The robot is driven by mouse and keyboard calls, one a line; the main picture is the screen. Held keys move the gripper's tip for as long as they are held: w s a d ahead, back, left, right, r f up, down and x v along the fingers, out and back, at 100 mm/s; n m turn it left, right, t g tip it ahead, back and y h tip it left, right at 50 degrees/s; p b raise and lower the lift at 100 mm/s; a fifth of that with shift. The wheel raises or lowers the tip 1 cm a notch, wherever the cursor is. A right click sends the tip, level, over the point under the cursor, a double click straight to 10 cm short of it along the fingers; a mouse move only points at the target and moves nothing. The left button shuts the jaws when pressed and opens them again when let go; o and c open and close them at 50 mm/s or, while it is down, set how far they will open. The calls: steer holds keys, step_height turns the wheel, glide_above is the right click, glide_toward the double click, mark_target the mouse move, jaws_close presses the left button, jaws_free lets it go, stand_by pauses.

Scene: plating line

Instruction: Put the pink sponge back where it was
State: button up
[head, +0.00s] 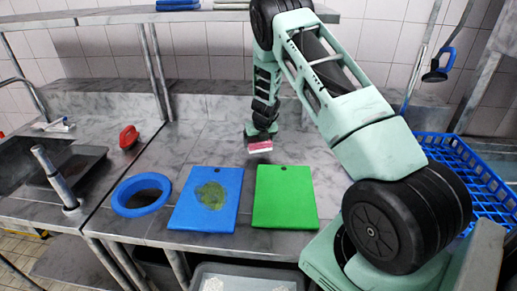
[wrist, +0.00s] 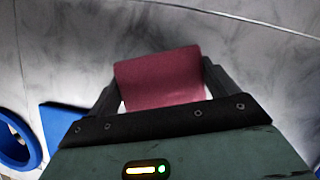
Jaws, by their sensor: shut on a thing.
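The pink sponge (wrist: 160,78) is held between the two dark fingers of my gripper (wrist: 162,88) in the wrist view. In the head view my gripper (head: 261,138) points down over the back part of the marble counter. The sponge (head: 260,147) shows just below it, pink with a paler lower edge. It is behind the green cutting board. I cannot tell whether the sponge touches the counter.
A blue board (head: 190,212) with a green-brown smear and a clean green board (head: 285,208) lie in front. A blue ring (head: 126,210), a red brush-like object (head: 129,137) and a sink (head: 82,164) are left. A blue rack (head: 462,165) is right.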

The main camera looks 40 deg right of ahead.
mark_target(259, 148)
steer(key=shift+f, duration=1.9)
